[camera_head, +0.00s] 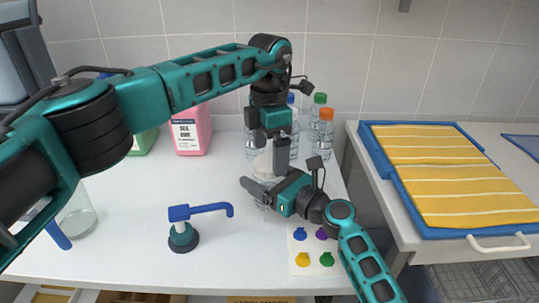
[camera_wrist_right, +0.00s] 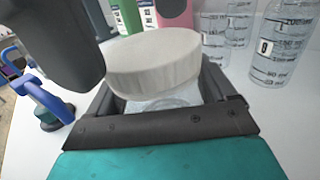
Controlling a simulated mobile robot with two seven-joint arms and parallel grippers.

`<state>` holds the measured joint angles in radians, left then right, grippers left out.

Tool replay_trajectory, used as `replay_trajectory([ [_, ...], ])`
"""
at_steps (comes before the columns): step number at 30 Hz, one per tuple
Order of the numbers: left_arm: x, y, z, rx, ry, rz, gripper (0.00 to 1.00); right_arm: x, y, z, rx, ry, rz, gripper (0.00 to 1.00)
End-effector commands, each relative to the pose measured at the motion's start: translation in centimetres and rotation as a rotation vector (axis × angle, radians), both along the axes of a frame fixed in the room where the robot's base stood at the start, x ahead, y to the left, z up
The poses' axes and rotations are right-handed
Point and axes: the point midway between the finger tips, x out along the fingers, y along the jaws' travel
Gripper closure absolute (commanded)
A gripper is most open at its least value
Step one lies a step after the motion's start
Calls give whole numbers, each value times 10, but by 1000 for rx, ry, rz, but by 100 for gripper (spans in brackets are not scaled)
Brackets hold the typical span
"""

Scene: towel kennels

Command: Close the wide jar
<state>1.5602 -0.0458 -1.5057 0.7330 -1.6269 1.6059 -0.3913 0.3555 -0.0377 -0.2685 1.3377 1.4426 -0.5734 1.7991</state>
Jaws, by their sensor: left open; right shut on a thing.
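A clear jar (camera_wrist_right: 168,104) stands between the fingers of my right gripper (camera_head: 280,176), which is shut on it. A thick white round lid (camera_wrist_right: 153,62) is over the jar's mouth and looks slightly tilted. I cannot tell whether it is seated. In the head view the lid (camera_head: 263,165) is partly hidden by my grippers. My left gripper (camera_head: 268,150) is open and points down from above, right at the lid. One dark finger of it shows at the upper left of the right wrist view, beside the lid.
Several clear bottles (camera_head: 326,128) with coloured caps stand behind the grippers. A pink container (camera_head: 191,134) stands at the back. A blue-handled stand (camera_head: 183,236) is in front. A clear vessel (camera_head: 77,218) is at left. A coloured-spot card (camera_head: 301,262) lies at right.

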Motion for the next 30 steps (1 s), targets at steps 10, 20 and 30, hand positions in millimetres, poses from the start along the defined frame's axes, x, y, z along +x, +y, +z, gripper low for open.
replay_trajectory([
  [10,0,-1,74,0,-2,0,0,0,0,-2,-2,3,0,100],
  [20,-1,0,102,0,1,-1,0,0,0,-2,-2,3,0,100],
  [30,-1,0,102,0,1,-1,0,0,0,-1,-2,3,0,7],
])
